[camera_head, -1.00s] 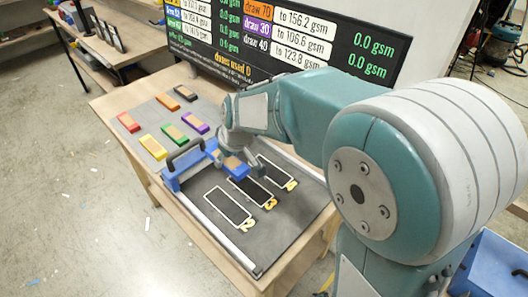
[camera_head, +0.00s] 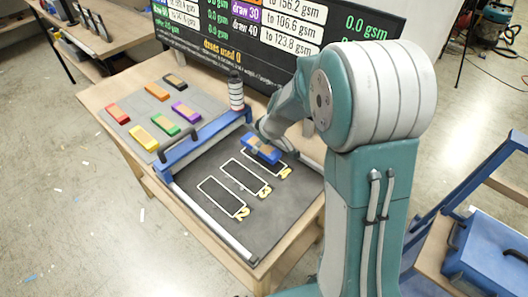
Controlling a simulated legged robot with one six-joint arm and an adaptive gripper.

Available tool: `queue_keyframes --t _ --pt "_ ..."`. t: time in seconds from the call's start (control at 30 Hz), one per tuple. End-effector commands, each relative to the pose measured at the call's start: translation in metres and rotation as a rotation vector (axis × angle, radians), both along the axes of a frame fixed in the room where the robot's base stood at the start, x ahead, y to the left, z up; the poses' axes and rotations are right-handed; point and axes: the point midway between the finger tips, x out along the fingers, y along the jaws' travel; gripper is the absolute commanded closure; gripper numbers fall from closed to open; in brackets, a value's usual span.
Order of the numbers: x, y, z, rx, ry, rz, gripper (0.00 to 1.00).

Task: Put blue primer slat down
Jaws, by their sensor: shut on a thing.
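The blue primer slat (camera_head: 262,149) is a short blue bar with a tan top patch. My gripper (camera_head: 268,140) is shut on it, over the far end of the dark mat (camera_head: 225,222). The slat covers part of the farthest white outlined slot (camera_head: 279,171); I cannot tell whether it touches the mat. The middle outlined slot (camera_head: 246,177) and the nearest outlined slot (camera_head: 222,197) are empty. My fingertips are partly hidden behind the wrist and the slat.
Red (camera_head: 117,113), yellow (camera_head: 144,137), green (camera_head: 165,124), purple (camera_head: 186,110), orange (camera_head: 157,91) and black (camera_head: 175,80) slats lie on the grey left area. A blue bar with a dark handle (camera_head: 181,146) spans the mat's left edge. A striped bottle (camera_head: 236,91) stands behind.

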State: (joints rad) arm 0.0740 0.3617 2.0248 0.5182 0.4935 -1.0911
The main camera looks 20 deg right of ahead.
Motion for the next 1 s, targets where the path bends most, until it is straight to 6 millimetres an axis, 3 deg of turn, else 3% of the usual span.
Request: queue_keyframes --t 0.13,0.3,0.67,0.7,0.73,1.0 --pt "0.003 -0.01 -0.016 0.001 0.004 -0.001 0.9" --pt "0.003 -0.008 -0.039 0.001 0.003 0.0 0.9" --pt "0.003 -0.008 -0.043 -0.001 0.001 0.0 0.9" --pt "0.003 -0.008 -0.042 0.0 0.0 0.0 0.23" --pt "0.003 -0.008 -0.042 0.0 0.0 0.001 0.1" --pt "0.003 -0.008 -0.042 0.0 0.0 0.001 0.07"
